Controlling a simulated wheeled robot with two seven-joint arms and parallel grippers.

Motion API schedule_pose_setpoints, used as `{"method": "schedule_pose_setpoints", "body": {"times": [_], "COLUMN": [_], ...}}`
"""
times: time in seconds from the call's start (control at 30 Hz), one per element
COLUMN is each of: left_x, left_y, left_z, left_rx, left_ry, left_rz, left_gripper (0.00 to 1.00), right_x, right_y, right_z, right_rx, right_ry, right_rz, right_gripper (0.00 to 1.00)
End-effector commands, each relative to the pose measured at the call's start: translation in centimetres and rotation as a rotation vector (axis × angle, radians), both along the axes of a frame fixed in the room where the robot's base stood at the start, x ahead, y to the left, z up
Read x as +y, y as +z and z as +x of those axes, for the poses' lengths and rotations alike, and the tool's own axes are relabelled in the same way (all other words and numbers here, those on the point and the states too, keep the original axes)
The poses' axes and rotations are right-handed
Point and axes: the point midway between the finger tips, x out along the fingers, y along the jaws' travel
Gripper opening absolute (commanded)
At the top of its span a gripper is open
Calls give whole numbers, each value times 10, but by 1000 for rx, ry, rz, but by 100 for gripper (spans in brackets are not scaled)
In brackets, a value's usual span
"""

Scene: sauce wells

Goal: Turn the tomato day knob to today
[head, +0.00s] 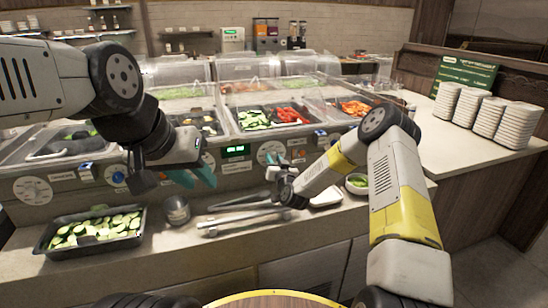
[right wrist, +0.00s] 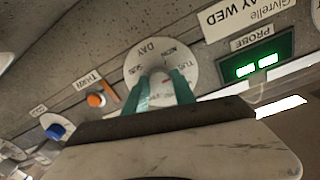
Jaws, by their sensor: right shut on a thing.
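A round white day dial (right wrist: 150,53) with printed day names sits on the counter's front panel; it also shows in the head view (head: 270,152). My right gripper (right wrist: 161,75) has its teal fingers shut on the dial's grey knob (right wrist: 158,83). A small red mark shows between the fingers; I cannot tell exactly which day it meets. A white label (right wrist: 244,16) above, upside down in the right wrist view, reads partly "AY WED". In the head view my left gripper (head: 196,177) is open and empty in front of the panel, left of the dial.
A green probe display (right wrist: 258,66) and an orange knob (right wrist: 97,99) flank the dial. Plate stacks (head: 485,115) stand at right.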

Motion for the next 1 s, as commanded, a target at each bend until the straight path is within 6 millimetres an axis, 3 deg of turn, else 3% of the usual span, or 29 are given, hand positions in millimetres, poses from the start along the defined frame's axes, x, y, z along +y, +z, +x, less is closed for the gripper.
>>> {"method": "schedule_pose_setpoints", "body": {"times": [0.7,1.0], "left_x": [0,0], "left_y": [0,0], "left_z": [0,0], "left_rx": [0,0], "left_ry": [0,0], "left_rz": [0,0], "left_gripper": [31,31], "right_x": [-1,0], "right_y": [0,0], "right_z": [0,0], "right_rx": [170,214], "right_ry": [-2,-3], "right_rz": [518,651], "right_gripper": [0,0]}}
